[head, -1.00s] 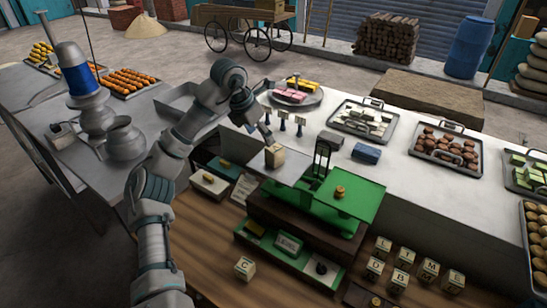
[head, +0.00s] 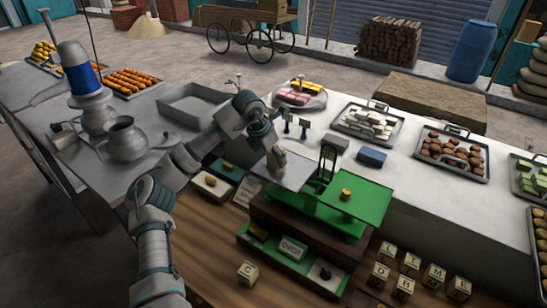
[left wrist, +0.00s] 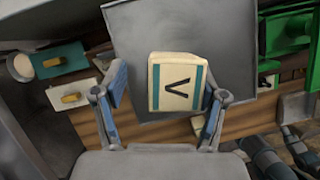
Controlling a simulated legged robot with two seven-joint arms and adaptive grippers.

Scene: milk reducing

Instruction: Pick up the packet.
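The cream packet (left wrist: 178,82) has teal side bands and a dark V-shaped mark. It stands on the grey scale plate (left wrist: 132,38). In the head view the plate (head: 296,177) is the left pan of the green scale (head: 322,205), and my gripper mostly hides the packet. My left gripper (left wrist: 164,88) is open, with its fingers on either side of the packet. A gap shows at the left finger; the right finger is close to the packet, and I cannot tell whether it touches. The left gripper (head: 274,153) also shows at the pan in the head view. My right gripper is not in view.
A brass weight (head: 346,194) sits on the scale's right pan. Lettered blocks (head: 407,268) lie on the wooden table to the right, and block C (head: 247,273) lies in front. Trays of sweets (head: 452,150) stand on the white counter behind.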

